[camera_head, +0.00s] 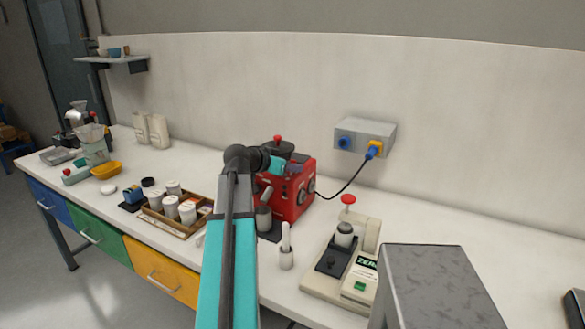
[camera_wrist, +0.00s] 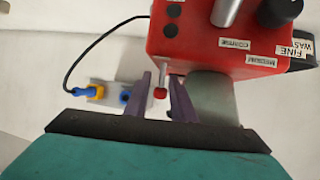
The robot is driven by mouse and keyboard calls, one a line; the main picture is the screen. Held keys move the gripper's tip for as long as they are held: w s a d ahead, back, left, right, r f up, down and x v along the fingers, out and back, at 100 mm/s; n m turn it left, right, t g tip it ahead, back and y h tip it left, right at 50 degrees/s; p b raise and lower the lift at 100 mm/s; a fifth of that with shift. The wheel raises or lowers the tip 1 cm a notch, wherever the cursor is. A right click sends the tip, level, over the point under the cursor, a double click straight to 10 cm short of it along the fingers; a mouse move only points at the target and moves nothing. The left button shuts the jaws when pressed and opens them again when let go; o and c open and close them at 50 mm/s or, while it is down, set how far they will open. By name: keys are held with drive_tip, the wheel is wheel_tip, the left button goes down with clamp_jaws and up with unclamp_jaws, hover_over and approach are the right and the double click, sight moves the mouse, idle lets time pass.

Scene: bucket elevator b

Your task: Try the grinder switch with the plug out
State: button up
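The red grinder (camera_head: 295,194) stands on the bench against the wall. In the wrist view its red body (camera_wrist: 200,40) appears upside down at the top. The grinder switch, a short metal lever with a red tip (camera_wrist: 160,93), sticks out between the two purple fingers of my gripper (camera_wrist: 161,80). The fingers are open, one on each side, and look clear of it. The yellow and blue plug (camera_head: 374,149) appears seated in the right socket of the grey wall box (camera_head: 366,132), with its black cord (camera_head: 345,188) running to the grinder. It also shows in the wrist view (camera_wrist: 86,92).
A wooden tray (camera_head: 172,221) with white jars is at the left. A grey block (camera_head: 437,285) stands at the front right. The bench behind it is clear.

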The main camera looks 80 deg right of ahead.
drive_tip(key=b+v, duration=0.2)
drive_tip(key=v, duration=1.1)
drive_tip(key=shift+w+a, duration=0.15)
